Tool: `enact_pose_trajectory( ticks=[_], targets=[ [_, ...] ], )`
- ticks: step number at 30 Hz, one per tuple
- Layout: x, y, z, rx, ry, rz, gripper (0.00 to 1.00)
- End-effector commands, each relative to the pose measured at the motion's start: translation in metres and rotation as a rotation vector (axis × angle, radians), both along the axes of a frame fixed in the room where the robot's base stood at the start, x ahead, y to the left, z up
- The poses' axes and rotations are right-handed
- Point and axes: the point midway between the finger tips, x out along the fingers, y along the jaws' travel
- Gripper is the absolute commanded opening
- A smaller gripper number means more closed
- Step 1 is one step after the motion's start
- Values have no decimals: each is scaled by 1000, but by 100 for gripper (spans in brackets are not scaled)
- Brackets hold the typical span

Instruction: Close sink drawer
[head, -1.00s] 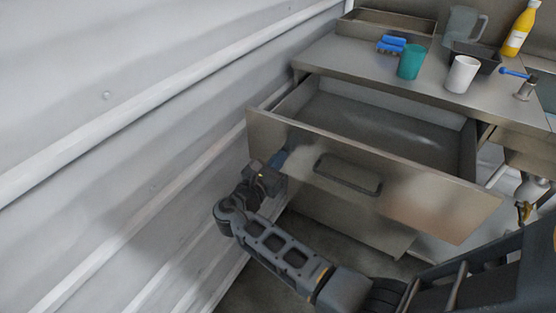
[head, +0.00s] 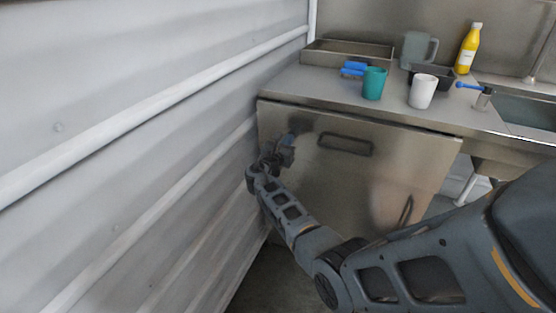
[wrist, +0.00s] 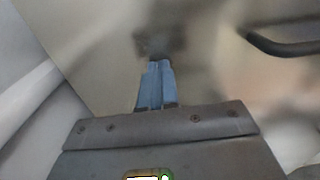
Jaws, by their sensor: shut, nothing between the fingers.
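The sink drawer (head: 395,160) has a brushed steel front with a dark bar handle (head: 345,144). Its front now sits close under the counter edge, and no open interior shows in the head view. My gripper (head: 292,137) is at the upper left part of the drawer front, left of the handle. In the wrist view its blue fingers (wrist: 156,84) are together with nothing between them, pointing at the steel front. They look close to or touching it; I cannot tell which. The handle also shows at the right in the wrist view (wrist: 285,47).
The counter (head: 310,82) holds a teal cup (head: 374,83), a white cup (head: 422,91), a yellow bottle (head: 468,48) and a shallow tray (head: 345,52). The sink (head: 525,110) is at the right. A corrugated wall (head: 120,120) runs close along my arm's left side.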

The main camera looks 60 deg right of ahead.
Motion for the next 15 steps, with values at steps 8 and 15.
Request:
enact_pose_trajectory(
  ticks=[8, 15],
  targets=[
    [3, -30, 0, 0, -1, 0, 0],
    [3, -34, 2, 0, -3, 1, 0]
  ],
)
